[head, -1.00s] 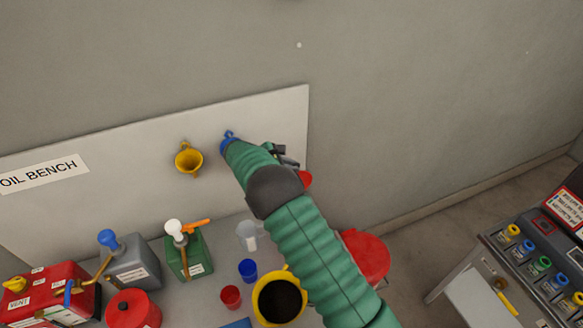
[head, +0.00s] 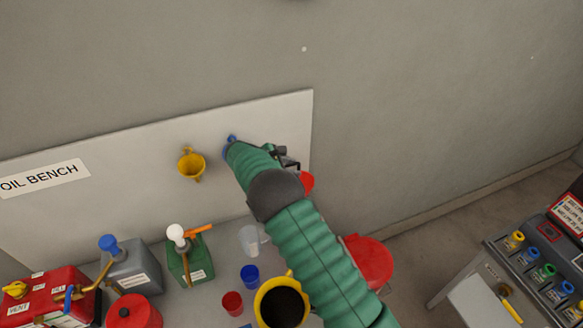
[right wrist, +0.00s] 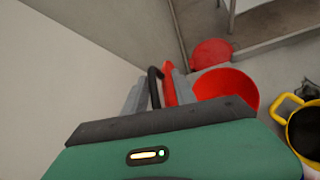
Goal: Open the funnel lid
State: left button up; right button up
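My right gripper (head: 288,158) is in front of the white board in the head view, its fingers partly hidden by my arm. In the right wrist view its grey fingers (right wrist: 158,92) stand a little apart. Between them show a black curved handle (right wrist: 153,86) and a narrow upright red piece (right wrist: 170,82), which looks like the lid seen edge-on. This red piece (head: 307,182) also peeks out beside the gripper in the head view. A wide red bowl (right wrist: 235,88), apparently the funnel, lies beside it, and also shows behind my arm (head: 370,262). Whether the fingers grip the handle is unclear.
A yellow funnel (head: 190,162) and a blue one (head: 230,142) hang on the board. The bench holds a green can (head: 190,262), cups and a yellow-rimmed black container (head: 282,303). A red round thing (right wrist: 210,53) lies beyond the bowl. A grey stand (head: 520,265) is at right.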

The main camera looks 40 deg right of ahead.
jog(key=shift+a+r, duration=0.1)
jog(key=b+v, duration=0.4)
jog(key=v, duration=1.2)
jog(key=shift+a+r+b, duration=0.2)
jog(key=shift+a+b, duration=0.05)
jog(key=shift+b, duration=0.05)
jog(key=shift+d, duration=0.1)
